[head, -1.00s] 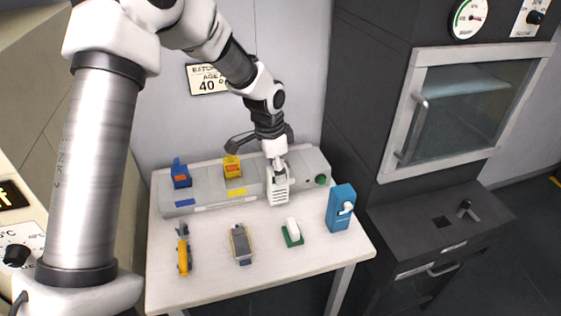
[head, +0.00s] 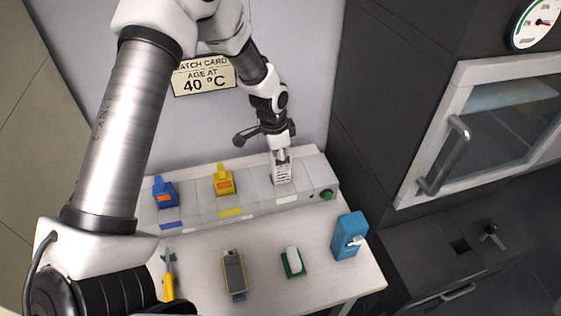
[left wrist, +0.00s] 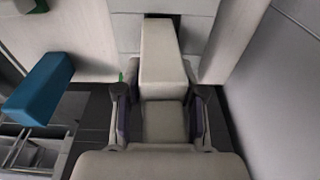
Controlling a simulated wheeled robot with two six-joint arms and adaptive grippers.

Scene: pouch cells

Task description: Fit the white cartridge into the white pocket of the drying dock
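My left gripper (head: 281,152) is shut on the white cartridge (head: 282,174), a pale slotted block held upright. In the head view the cartridge is at the white-label section of the grey drying dock (head: 256,199). Its lower end meets the dock's top there; I cannot tell how deep it sits in the pocket. The pocket itself is hidden. A white label (head: 287,199) marks the dock's front below it. The left wrist view shows the cartridge (left wrist: 168,58) between the two fingers (left wrist: 160,95). My right gripper is not in view.
Blue (head: 165,196) and yellow (head: 223,186) cartridges stand in the dock to the left. A green knob (head: 327,194) is at its right end. In front lie a yellow-handled tool (head: 168,283), a grey device (head: 234,273), a green-based white item (head: 293,262) and a blue box (head: 346,236).

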